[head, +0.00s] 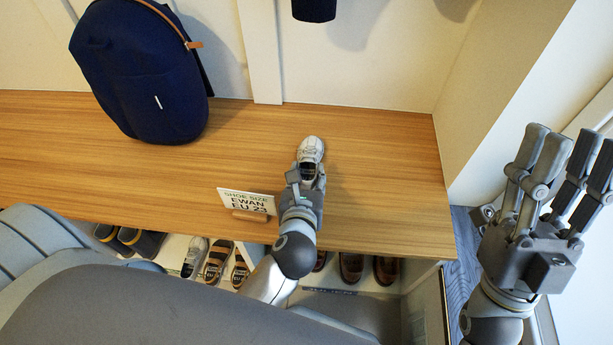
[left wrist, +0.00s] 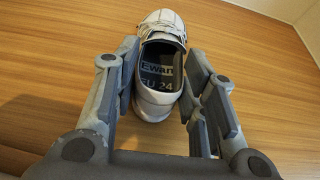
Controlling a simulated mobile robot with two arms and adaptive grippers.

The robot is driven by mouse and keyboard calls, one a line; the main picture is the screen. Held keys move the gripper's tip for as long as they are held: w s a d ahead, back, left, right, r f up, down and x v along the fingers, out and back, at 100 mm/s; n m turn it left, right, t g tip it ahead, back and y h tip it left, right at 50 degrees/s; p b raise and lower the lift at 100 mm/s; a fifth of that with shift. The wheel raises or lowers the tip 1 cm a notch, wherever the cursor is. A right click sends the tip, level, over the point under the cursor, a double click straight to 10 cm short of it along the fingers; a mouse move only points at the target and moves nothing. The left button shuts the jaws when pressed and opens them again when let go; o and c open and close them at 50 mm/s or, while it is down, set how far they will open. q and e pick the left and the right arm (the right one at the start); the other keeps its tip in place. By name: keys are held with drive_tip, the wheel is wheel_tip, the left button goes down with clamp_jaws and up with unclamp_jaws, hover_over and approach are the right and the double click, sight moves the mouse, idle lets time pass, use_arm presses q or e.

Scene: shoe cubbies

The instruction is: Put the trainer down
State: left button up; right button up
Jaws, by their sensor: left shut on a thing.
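The white trainer (head: 311,149) has its toe pointing to the back of the wooden bench (head: 380,170). My left gripper (head: 307,173) is shut on its heel end. In the left wrist view the trainer (left wrist: 152,106) sits between the two fingers, and its insole reads "Ewan EU 24". The trainer is at or just over the bench top; I cannot tell whether its sole touches. My right gripper (head: 562,185) is open and empty at the right, off the bench, with its fingers spread.
A sign (head: 246,201) reading "Shoe size Ewan EU 23" stands left of my left gripper. A navy backpack (head: 140,75) stands at the back left. Several shoes sit in cubbies below the bench, including brown shoes (head: 351,268). The bench right of the trainer is clear.

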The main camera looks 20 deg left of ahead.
use_arm(q)
drive_tip(key=shift+f, duration=0.1)
drive_tip(key=o, duration=0.8)
drive_tip(key=shift+c, duration=0.2)
